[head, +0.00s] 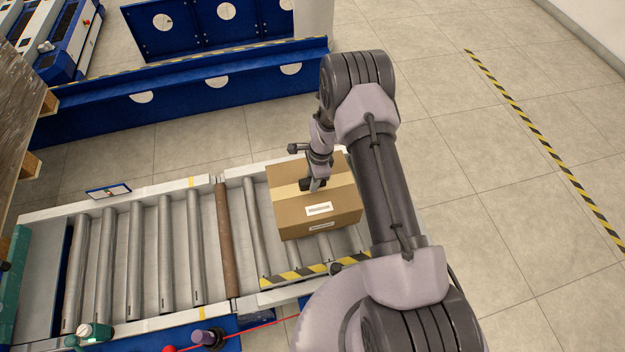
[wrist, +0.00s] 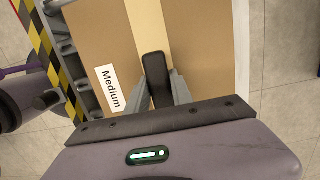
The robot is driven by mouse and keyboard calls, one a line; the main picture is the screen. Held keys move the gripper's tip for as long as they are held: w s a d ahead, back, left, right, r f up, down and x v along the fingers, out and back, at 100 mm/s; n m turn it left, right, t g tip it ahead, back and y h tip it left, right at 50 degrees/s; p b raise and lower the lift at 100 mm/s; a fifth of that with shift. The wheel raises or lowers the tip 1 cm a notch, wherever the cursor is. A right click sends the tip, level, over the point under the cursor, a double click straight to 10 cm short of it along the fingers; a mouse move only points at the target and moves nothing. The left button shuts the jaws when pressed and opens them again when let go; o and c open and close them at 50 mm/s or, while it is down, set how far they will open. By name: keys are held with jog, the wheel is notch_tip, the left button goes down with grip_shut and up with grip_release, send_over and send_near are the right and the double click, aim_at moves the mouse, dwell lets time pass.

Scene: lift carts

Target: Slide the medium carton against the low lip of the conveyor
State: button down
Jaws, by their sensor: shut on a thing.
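The medium carton (head: 290,210) is a brown box with a pale tape strip and a white label. It sits flat on the rollers at the conveyor's right end. The wrist view shows its top (wrist: 95,45) and the word "Medium". My gripper (head: 310,186) points down at the carton's top. Its fingers (wrist: 158,92) are closed around a dark, rounded piece on the tape, which looks like a handle on the carton. The low lip (head: 300,275), striped yellow and black, runs along the conveyor's near edge. Rollers show between it and the carton. The lip is also in the wrist view (wrist: 52,62).
Bare rollers (head: 165,250) extend to the left, with one brown roller (head: 228,240) beside the carton. A blue barrier (head: 200,95) stands behind the conveyor. Knobs (head: 205,337) sit at the near edge. Floor to the right is clear.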

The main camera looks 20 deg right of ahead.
jog(key=shift+w, duration=0.35)
jog(key=shift+w+b, duration=0.75)
jog(key=shift+w, duration=0.2)
jog(key=shift+w+b, duration=0.5)
jog(key=shift+w, duration=0.2)
jog(key=shift+w+b, duration=0.3)
jog(key=shift+w, duration=0.15)
jog(key=c, duration=1)
grip_release()
jog(key=shift+c, duration=0.2)
jog(key=shift+s, duration=0.1)
